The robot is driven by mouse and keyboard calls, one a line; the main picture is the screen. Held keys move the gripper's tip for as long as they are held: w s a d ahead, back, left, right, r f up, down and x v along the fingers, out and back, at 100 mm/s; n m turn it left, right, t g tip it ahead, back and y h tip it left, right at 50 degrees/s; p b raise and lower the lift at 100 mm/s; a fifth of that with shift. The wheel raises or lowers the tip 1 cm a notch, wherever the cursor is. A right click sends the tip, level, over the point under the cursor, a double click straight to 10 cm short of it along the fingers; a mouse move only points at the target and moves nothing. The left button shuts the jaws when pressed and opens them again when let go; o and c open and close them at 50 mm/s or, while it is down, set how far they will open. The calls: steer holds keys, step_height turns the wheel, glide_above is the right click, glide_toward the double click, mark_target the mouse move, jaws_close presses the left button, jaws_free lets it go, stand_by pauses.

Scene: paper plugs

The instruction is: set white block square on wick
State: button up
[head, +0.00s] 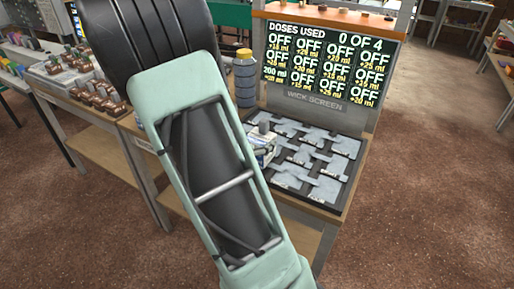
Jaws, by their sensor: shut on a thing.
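A white block (262,152) with dark markings and a grey knob on top shows just right of my arm, at the left edge of the wick tray. My arm covers its left side, so I cannot tell whether it is held or resting. The wick tray (338,205) has a dark frame and holds several pale grey, interlocking wick pads (322,188). Which pad the block is meant for is not clear. My arm link crosses the middle of the view. My gripper's fingers are not visible; they may be hidden behind it.
A display board (318,62) reading "DOSES USED 0 OF 4" stands behind the tray, above a "WICK SCREEN" label. A grey bottle (245,78) with a yellow cap stands left of the board. A wooden table (60,110) at left bears several brown blocks.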

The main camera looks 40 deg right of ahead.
steer(key=shift+f, duration=0.75)
steer(key=shift+f, duration=0.2)
steer(key=o, duration=1.5)
steer(key=shift+a, duration=0.1)
steer(key=shift+r, duration=0.3)
steer(key=p+v, duration=0.2)
steer(key=v, duration=0.9)
steer(key=shift+s+a, duration=0.2)
steer(key=shift+a, duration=0.2)
